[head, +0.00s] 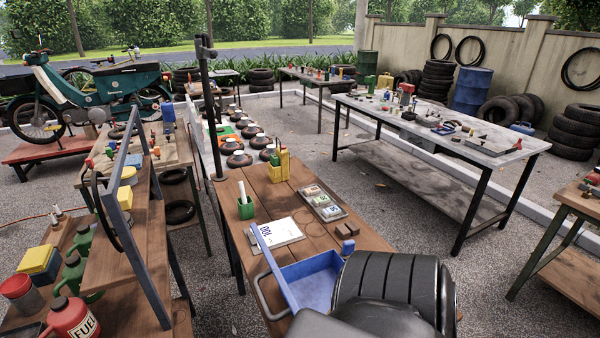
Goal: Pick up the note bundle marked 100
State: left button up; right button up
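A grey tray (337,218) on the wooden table holds note bundles in a row: a far one (311,190), a middle one (320,200) and a near one (332,211). Their markings are too small for me to read, so I cannot tell which bundle is marked 100. A white pad or sheet (280,233) with large dark lettering lies left of the tray; its lettering is turned sideways and is hard to read. Neither of my grippers is in the head view.
The wooden table (232,232) also bears a green cup (245,208), yellow containers (279,167), small brown blocks (347,230) and an open blue box (313,277). A large black ribbed shape hides the near right corner. Bare tabletop shows around the tray.

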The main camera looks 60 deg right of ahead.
aim_at(314, 189)
jog(key=k, duration=0.9)
jog(key=u, duration=2.25)
jog(key=k, duration=2.95)
jog(key=z, duration=3.85)
jog(key=i, duration=1.55)
